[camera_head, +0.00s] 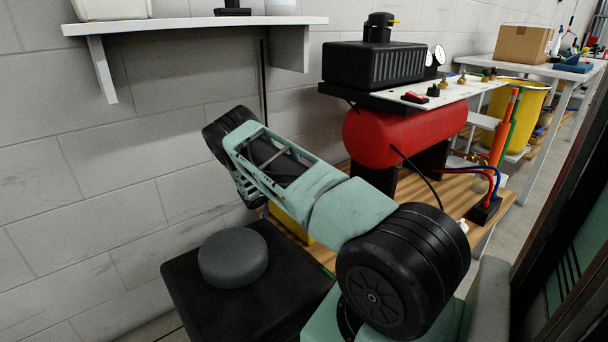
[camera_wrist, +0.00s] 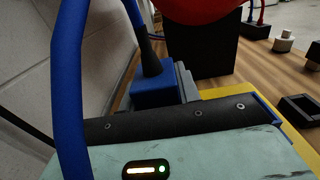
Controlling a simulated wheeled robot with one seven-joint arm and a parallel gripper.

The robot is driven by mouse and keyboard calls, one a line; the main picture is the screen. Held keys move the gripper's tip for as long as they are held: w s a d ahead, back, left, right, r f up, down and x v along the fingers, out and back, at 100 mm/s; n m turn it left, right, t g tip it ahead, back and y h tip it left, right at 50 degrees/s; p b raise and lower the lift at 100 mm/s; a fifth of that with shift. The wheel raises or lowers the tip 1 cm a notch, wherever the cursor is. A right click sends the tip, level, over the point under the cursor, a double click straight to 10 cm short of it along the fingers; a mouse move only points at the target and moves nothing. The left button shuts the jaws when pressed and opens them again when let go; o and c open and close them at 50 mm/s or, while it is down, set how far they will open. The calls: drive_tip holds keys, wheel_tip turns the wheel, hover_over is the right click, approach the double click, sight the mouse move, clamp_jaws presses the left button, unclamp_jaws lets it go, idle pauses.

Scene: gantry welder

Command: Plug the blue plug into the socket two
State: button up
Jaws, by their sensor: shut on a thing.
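The blue plug (camera_wrist: 153,88) shows in the wrist view, with a black sleeve and a thick blue cable (camera_wrist: 70,90) that loops up and down the left side. My gripper (camera_wrist: 180,84) is shut on this plug, and its grey finger shows just right of it. The plug's lower end is hidden behind my gripper's body. In the head view my arm hides the gripper and plug. A black socket block (camera_head: 485,209) with red and blue cables stands at the bench's right end and also shows in the wrist view (camera_wrist: 256,29). I cannot tell which socket is number two.
A red tank (camera_head: 400,135) on black supports stands on the wooden bench (camera_head: 455,192). A black open frame (camera_wrist: 300,108) and a pale plug-like piece (camera_wrist: 283,43) are on the bench at right. A yellow object (camera_wrist: 278,128) lies beneath my gripper. The wall is close at left.

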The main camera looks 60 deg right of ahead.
drive_tip(key=shift+f+b, duration=0.55)
drive_tip(key=shift+f, duration=0.3)
drive_tip(key=o, duration=1.1)
drive_tip(key=p+v, duration=0.2)
drive_tip(key=v, duration=1.5)
drive_tip(key=shift+a, duration=0.2)
